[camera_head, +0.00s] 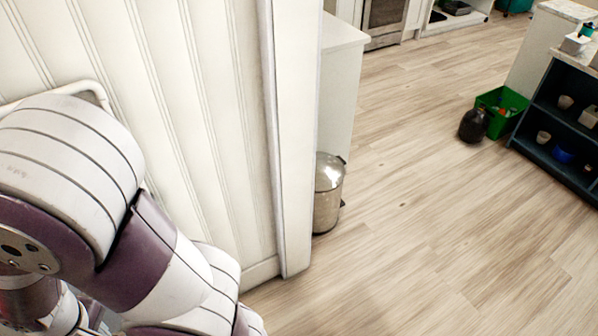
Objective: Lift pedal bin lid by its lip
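The pedal bin (327,205) is a small silver metal cylinder standing upright on the floor, just beyond the white wall edge, which hides part of its left side. Its domed lid (328,172) looks shut. A dark piece shows at the lid's upper right. The lip cannot be made out clearly. My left arm, white and purple, fills the lower left, well apart from the bin. Neither my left gripper nor my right gripper is in view.
A white panelled wall (180,120) with a projecting edge (292,150) stands between my arm and the bin. A white cabinet (338,90) is behind the bin. A green crate (514,101), a black round container (473,126) and a dark shelf (545,143) stand right. The wooden floor (430,220) between is clear.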

